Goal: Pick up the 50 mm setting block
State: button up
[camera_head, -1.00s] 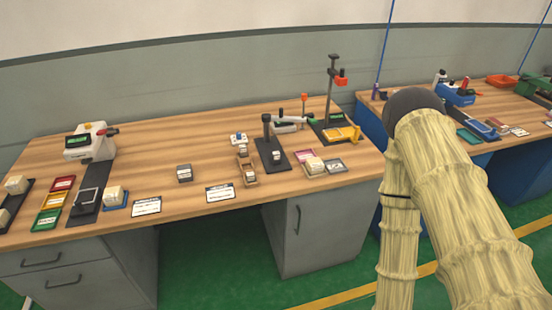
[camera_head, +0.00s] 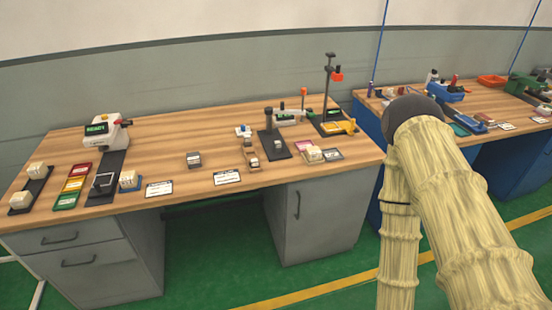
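Several small blocks stand on the wooden bench (camera_head: 215,203), and the labels are too small to tell which is the 50 mm setting block. Pale blocks (camera_head: 21,199) sit on a black tray at the far left. Another pale block (camera_head: 128,178) sits on a blue base. A grey block with a pale face (camera_head: 193,160) stands alone mid-bench. Small pale-faced pieces sit in a brown wooden holder (camera_head: 252,167) right of it. My arm, in a yellowish cover, fills the right side; my gripper is out of view.
A device with a green display (camera_head: 102,129) stands at the left rear. Red, yellow and green trays (camera_head: 67,200) lie beside it. Black stands (camera_head: 329,90) rise at the right rear. Printed cards (camera_head: 227,177) lie near the front edge. A second bench with blue cabinets is at right.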

aim_at(278, 146)
jog(key=z, duration=0.05)
jog(key=i, duration=1)
jog(key=u, duration=0.55)
